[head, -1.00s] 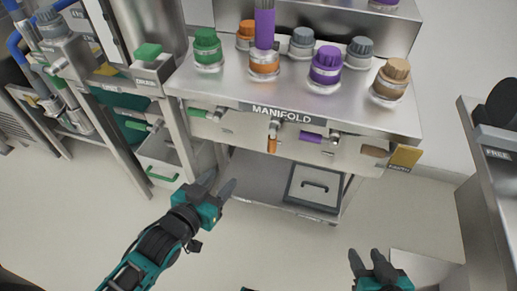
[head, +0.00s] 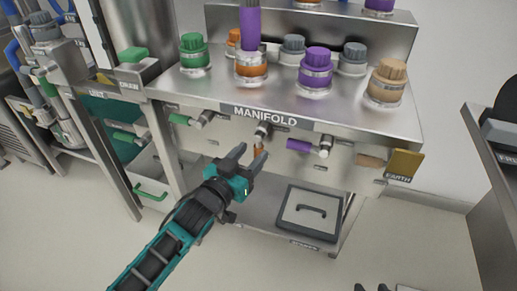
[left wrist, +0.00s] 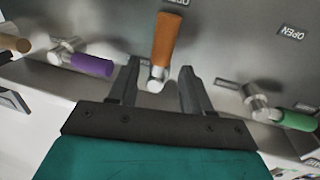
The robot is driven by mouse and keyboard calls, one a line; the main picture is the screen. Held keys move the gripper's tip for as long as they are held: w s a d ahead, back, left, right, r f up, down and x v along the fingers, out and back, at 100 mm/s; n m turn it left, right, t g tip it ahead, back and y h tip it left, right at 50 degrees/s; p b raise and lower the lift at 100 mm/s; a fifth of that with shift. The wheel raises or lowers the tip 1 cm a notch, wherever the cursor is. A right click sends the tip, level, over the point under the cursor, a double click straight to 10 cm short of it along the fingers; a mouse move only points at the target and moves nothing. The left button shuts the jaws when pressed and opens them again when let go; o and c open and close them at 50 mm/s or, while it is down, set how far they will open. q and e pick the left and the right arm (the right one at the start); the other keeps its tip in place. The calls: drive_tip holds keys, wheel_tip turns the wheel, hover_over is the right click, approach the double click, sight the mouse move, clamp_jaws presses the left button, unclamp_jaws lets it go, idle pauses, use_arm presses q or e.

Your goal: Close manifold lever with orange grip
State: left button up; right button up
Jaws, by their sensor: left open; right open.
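The lever with the orange grip (head: 258,147) hangs down from its metal pivot on the front panel of the manifold (head: 266,112). My left gripper (head: 251,154) is open and empty, just in front of this lever, with its fingertips partly overlapping it in the head view. In the left wrist view the orange grip (left wrist: 166,38) shows between and beyond the two open fingers (left wrist: 160,70), with the metal pivot end nearer them. I cannot tell whether a finger touches it. My right gripper (head: 372,287) is open; only its fingertips show at the bottom edge.
A purple-grip lever (head: 300,145) and a tan-grip lever (head: 371,160) lie sideways to the right on the same panel. A green-grip lever (head: 182,119) is to the left. Coloured caps stand on top.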

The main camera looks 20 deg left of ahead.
sight(256, 149)
use_arm(q)
drive_tip(key=shift+b+x, duration=0.4)
drive_tip(key=shift+x, duration=1.75)
clamp_jaws()
